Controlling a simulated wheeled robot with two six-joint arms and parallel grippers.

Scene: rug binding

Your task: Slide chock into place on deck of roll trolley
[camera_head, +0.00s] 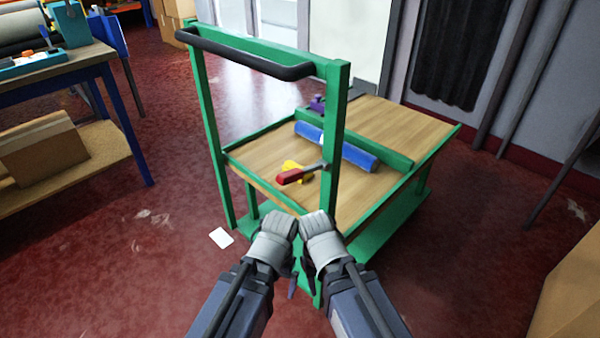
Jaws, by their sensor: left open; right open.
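The roll trolley has a green frame, a black push handle (245,52) and a wooden deck (395,118). A small yellow piece (293,165), which looks like the chock, lies on the near part of the deck, partly hidden behind a red-handled tool (290,176). A blue roll (350,151) lies across the deck along a green bar (390,156). My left gripper (284,224) and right gripper (318,222) are side by side, low in front of the deck's near edge, apart from the yellow piece. Both are open and empty; their fingers are hard to make out.
The trolley's green near post (333,125) stands upright between me and part of the deck. A purple object (317,102) is at the deck's far left side. A workbench (60,68) stands at left. A white card (221,237) lies on the red floor. A cardboard box is at lower right.

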